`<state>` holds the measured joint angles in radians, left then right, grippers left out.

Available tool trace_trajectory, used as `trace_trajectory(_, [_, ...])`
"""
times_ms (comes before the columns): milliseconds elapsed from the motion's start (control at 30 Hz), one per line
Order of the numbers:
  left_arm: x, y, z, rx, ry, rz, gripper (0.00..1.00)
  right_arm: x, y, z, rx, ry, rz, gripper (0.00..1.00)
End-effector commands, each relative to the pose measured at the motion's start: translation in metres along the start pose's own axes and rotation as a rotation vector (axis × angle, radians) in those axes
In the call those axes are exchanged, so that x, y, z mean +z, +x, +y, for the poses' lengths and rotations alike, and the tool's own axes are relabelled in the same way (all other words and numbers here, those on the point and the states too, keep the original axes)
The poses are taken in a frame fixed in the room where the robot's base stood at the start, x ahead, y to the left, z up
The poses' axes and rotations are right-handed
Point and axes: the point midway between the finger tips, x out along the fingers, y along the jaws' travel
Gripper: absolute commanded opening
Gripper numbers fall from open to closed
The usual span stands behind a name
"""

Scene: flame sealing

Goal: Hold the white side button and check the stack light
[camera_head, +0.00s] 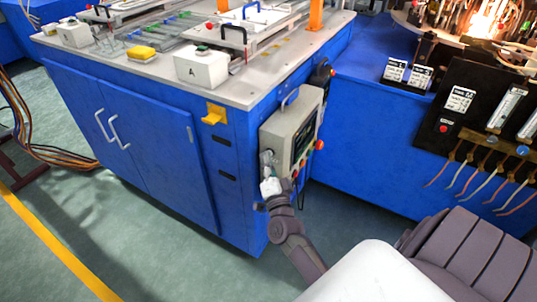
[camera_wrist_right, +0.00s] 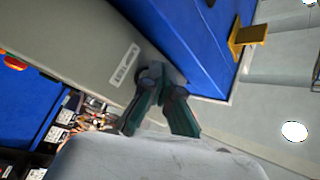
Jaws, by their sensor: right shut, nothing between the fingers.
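A beige control box (camera_head: 278,131) hangs on the side of the blue cabinet. My right gripper (camera_head: 266,158) is at the left side face of this box, low down, with its fingertips at or very near the face. In the right wrist view its dark green fingers (camera_wrist_right: 158,74) are shut, tips together, against or just off the grey side face (camera_wrist_right: 75,40), beside a barcode label (camera_wrist_right: 124,65). The white side button cannot be made out; the fingers may hide it. No stack light shows in either view. My left gripper is not in view.
The box front carries a screen, small buttons and a red knob (camera_head: 320,145). A yellow bracket (camera_head: 214,114) sticks out of the blue cabinet (camera_head: 160,150) left of the box. A black panel with gauges (camera_head: 470,110) stands at right. The green floor in front is clear.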

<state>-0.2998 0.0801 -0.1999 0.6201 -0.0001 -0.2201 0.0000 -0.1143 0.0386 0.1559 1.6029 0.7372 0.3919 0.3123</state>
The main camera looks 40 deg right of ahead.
Motion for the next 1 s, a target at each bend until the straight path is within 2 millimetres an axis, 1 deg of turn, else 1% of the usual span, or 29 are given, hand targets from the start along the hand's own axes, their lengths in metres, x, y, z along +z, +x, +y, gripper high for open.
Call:
trace_trajectory(267, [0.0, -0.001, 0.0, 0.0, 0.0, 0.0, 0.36, 0.0, -0.001, -0.001, 0.0, 0.0, 0.0, 0.0])
trace_trajectory(600, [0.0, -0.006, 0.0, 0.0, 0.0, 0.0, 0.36, 0.008, -0.012, -0.009, 0.001, 0.0, 0.0, 0.0])
trace_trajectory(1000, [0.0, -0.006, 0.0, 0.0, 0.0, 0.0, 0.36, 0.01, -0.014, -0.01, 0.0, 0.0, 0.0, 0.0])
